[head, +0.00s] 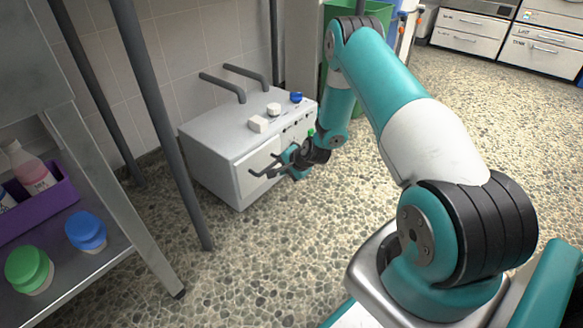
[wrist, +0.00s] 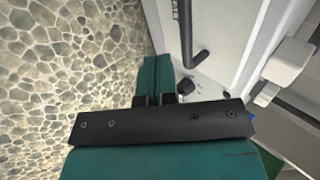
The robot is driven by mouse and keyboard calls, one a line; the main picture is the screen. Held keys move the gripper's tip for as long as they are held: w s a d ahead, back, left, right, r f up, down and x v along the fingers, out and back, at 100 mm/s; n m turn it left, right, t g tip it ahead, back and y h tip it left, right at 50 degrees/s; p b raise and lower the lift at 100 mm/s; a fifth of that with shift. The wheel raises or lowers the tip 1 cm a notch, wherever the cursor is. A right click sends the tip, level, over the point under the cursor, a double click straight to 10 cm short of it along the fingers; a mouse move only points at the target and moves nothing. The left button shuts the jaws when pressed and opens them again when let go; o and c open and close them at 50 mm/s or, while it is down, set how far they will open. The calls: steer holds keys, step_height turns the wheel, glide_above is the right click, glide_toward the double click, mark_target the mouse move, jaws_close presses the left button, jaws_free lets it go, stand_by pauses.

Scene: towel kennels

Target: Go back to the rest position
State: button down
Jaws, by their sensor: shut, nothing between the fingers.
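My gripper (head: 287,158) is at the front of a low white cabinet (head: 210,168) on the floor, with my arm reaching down to it from the right. In the wrist view my gripper's teal fingers (wrist: 158,68) are together, with nothing between them. A dark bar handle (wrist: 191,72) on a white front lies just right of the fingertips. The fingers look close to this handle; I cannot tell whether they touch it. Part of the cabinet front is hidden behind my gripper in the head view.
A white block (head: 258,124) and a blue-topped item (head: 296,97) are on the cabinet. At left, a steel shelf (head: 110,268) holds a blue-lidded jar (head: 86,231), a green-lidded jar (head: 29,269) and a purple bin (head: 50,208). Pebbled floor (head: 300,255) is open between.

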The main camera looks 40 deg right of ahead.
steer(key=p+v, duration=0.4)
steer(key=v, duration=0.6)
steer(key=shift+p, duration=0.3)
steer(key=shift+a, duration=0.2)
steer(key=s+a+r+n+g+y+p, duration=0.15)
steer(key=a+r+n, duration=0.45)
steer(key=a+r, duration=0.6)
steer(key=s+a+r+n+g+y+p, duration=0.1)
steer(key=a+r+n+g+y+p, duration=0.15)
steer(key=a+r+n, duration=0.9)
steer(key=s+a+r+n+g+h+p, duration=0.1)
steer(key=s+a+r+n+g+p, duration=0.15)
steer(key=s+r, duration=0.8)
steer(key=s+a+r+n+g+p, duration=0.1)
steer(key=s+a+r+n+p, duration=0.2)
steer(key=s+r, duration=0.75)
step_height(320, 180, up, 37)
steer(key=s+p, duration=0.2)
steer(key=p, duration=3.4)
steer(key=shift+s+a+f+p, duration=0.25)
steer(key=shift+s+a+p, duration=0.05)
steer(key=shift+a, duration=0.05)
